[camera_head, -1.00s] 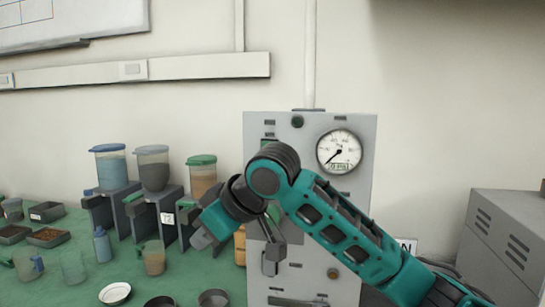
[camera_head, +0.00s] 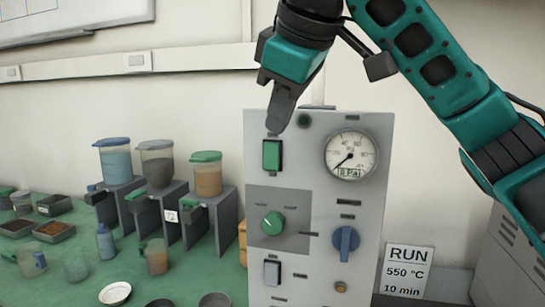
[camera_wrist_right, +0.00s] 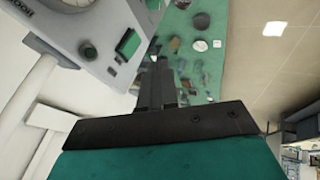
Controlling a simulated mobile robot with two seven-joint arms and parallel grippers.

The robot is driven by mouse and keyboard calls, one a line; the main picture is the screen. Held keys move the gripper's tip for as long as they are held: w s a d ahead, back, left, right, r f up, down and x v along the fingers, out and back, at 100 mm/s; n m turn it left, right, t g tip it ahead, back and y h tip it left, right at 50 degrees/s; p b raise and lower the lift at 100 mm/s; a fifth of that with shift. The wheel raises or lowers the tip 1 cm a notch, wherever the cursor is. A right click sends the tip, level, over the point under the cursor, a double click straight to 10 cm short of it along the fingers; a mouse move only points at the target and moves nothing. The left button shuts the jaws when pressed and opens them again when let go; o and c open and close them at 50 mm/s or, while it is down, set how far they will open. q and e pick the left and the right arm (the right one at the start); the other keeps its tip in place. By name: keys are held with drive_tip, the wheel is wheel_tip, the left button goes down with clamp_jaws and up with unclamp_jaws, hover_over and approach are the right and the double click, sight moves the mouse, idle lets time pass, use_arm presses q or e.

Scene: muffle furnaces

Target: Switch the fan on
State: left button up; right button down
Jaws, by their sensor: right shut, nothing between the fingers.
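The grey control panel (camera_head: 325,190) stands upright against the wall. It has a green rocker switch (camera_head: 272,155) at upper left, a green knob (camera_head: 272,223) below it and a grey rocker switch (camera_head: 272,272) at lower left. The labels are too small to tell which control is the fan's. My right gripper (camera_head: 277,125) is shut and empty, pointing down just above the green switch in the head view; I cannot tell whether it touches the panel. The green switch also shows in the right wrist view (camera_wrist_right: 128,43), beside the fingers (camera_wrist_right: 155,85). My left gripper is not in view.
The panel also carries a round gauge (camera_head: 350,155) and a blue knob (camera_head: 346,240). A RUN sign (camera_head: 405,272) stands to its right, by a grey cabinet (camera_head: 510,260). Hoppers with lidded jars (camera_head: 157,165) and several dishes stand on the green bench at left.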

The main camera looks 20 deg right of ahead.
sight(272, 159)
drive_tip(key=x, duration=0.4)
drive_tip(key=w+d+x, duration=0.1)
drive_tip(key=x, duration=0.2)
drive_tip(key=r+x, duration=0.1)
drive_tip(key=x, duration=0.3)
drive_tip(key=shift+w+d+f, duration=0.3)
drive_tip(key=shift+w+d, duration=0.05)
drive_tip(key=shift+w, duration=0.05)
drive_tip(key=shift+w+d+f, duration=0.1)
drive_tip(key=shift+w+d, duration=0.2)
drive_tip(key=shift+w, duration=0.15)
